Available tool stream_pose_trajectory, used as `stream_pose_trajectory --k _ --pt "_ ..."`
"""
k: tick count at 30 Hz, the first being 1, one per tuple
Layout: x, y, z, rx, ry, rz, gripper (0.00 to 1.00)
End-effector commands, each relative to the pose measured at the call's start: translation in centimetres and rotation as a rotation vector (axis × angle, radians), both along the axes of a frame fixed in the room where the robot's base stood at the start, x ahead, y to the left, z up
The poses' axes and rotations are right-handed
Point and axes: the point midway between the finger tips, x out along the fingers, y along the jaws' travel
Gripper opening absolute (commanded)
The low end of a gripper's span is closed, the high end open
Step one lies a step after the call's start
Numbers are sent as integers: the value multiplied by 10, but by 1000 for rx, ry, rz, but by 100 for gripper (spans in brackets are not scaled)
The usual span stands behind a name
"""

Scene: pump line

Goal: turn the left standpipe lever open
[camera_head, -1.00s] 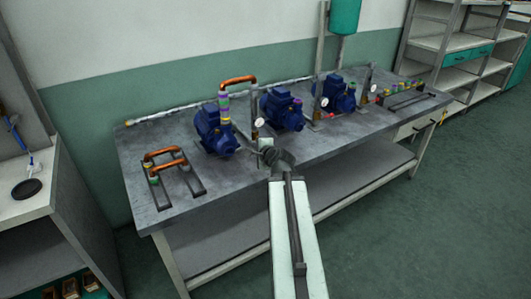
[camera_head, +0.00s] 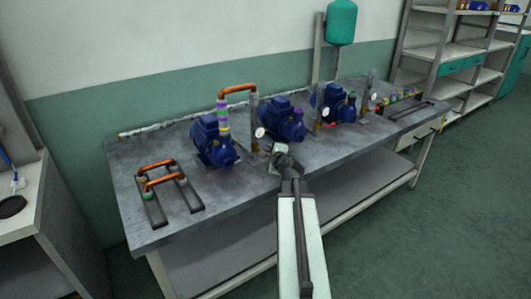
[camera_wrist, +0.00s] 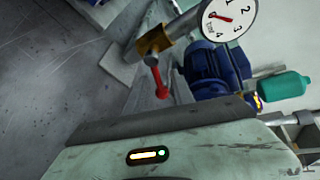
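The left standpipe (camera_head: 254,118) is a grey upright pipe near the bench's front, with a white gauge (camera_head: 260,132). My gripper (camera_head: 280,156) is beside it, low and to its right in the head view. In the wrist view a tilted standpipe carries a brass valve (camera_wrist: 154,41) with a red lever (camera_wrist: 160,80) and a gauge (camera_wrist: 228,17); it appears to be the left one. The lever points down in that picture, just beyond the dark edge of my gripper, with a gap seemingly between them. My fingertips are not clear, and I cannot tell whether they are open.
Blue pumps (camera_head: 213,143) stand behind the standpipes on the grey bench (camera_head: 150,215). A middle standpipe (camera_head: 317,116) is to the right. A teal tank (camera_head: 341,22) hangs behind.

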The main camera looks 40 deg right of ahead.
Motion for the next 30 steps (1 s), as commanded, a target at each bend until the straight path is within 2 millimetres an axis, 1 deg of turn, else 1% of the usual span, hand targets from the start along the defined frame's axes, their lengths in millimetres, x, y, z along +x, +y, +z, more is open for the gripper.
stream_pose_trajectory --k 2,8,11,12,30 --pt "4 0 -3 0 0 3 29" --pt "5 2 -2 0 0 7 29" --pt "5 3 -2 1 0 8 4" --pt "5 3 -2 1 0 8 0" --pt "5 3 -2 1 0 8 0"
